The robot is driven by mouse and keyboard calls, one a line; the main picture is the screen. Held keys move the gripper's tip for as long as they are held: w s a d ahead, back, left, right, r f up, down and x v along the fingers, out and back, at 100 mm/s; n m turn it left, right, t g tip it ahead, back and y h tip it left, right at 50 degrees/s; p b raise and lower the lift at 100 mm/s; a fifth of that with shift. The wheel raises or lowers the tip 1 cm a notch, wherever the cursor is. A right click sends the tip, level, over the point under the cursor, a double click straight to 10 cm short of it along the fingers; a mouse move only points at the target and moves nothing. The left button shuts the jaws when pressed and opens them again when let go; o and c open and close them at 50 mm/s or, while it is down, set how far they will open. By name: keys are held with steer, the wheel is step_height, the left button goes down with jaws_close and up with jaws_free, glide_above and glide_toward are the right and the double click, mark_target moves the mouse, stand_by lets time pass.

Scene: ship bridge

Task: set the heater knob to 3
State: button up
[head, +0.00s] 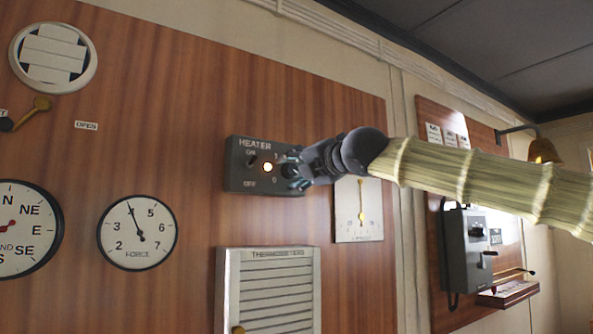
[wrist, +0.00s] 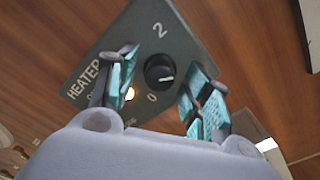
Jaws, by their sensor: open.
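The dark grey heater box (head: 237,180) is on the wood panel, with a lit orange lamp (head: 267,167) and an ON/OFF switch (head: 252,161). The round black heater knob (wrist: 158,70) shows in the wrist view. Numerals 2 and 0 are readable; no 3 can be seen. My gripper (head: 294,171) reaches the box's right part from the right and hides the knob in the head view. In the wrist view my gripper (wrist: 162,86) is open, its teal-padded fingers on either side of the knob, apart from it.
A gauge (head: 359,225) hangs just right of and below the box. A thermometers cabinet (head: 268,290) is below. A force dial (head: 137,233) is on the left. A grey telephone box (head: 466,250) and a brass bell (head: 543,151) are farther right.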

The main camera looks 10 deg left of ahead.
steer(key=shift+s+d, duration=0.1)
steer(key=v, duration=1.1)
steer(key=shift+s+d, duration=0.25)
steer(key=shift+d, duration=0.05)
steer(key=shift+d+f, duration=0.1)
steer(key=shift+f, duration=0.05)
